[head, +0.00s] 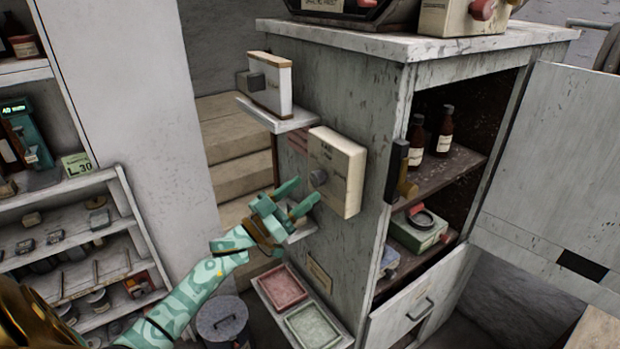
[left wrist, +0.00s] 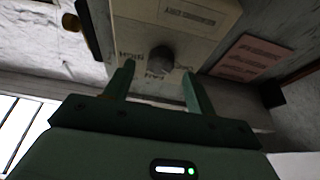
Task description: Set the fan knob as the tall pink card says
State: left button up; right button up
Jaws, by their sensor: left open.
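The fan box (head: 337,172) is a cream block on the side of the grey cabinet, with a dark round knob (head: 319,177) on its face. The box (left wrist: 185,25) and knob (left wrist: 162,58) also show in the left wrist view, with small lettering around the knob that I cannot read surely. A pink card (head: 298,140) is on the cabinet side, partly hidden by the box; it shows in the wrist view (left wrist: 245,57), its text too small to read. My left gripper (head: 304,193) is open and empty, its fingers pointing toward the knob, which appears between them in the wrist view. I cannot tell if they touch.
Red (head: 282,287) and green (head: 313,325) trays sit below. The cabinet door (head: 555,160) hangs open at right. A lidded bin (head: 222,320) stands below my left arm.

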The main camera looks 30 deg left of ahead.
aim_at(320, 178)
pick_arm(q)
jog(key=shift+x, duration=1.05)
jog(key=shift+w+d+r, duration=0.1)
jog(key=shift+w+r, duration=0.05)
jog(key=shift+w, duration=0.25)
jog(key=shift+c, duration=1.4)
jog(key=c, duration=0.7)
pick_arm(e)
jog(key=shift+a+r, duration=0.35)
jog(key=shift+a, duration=0.1)
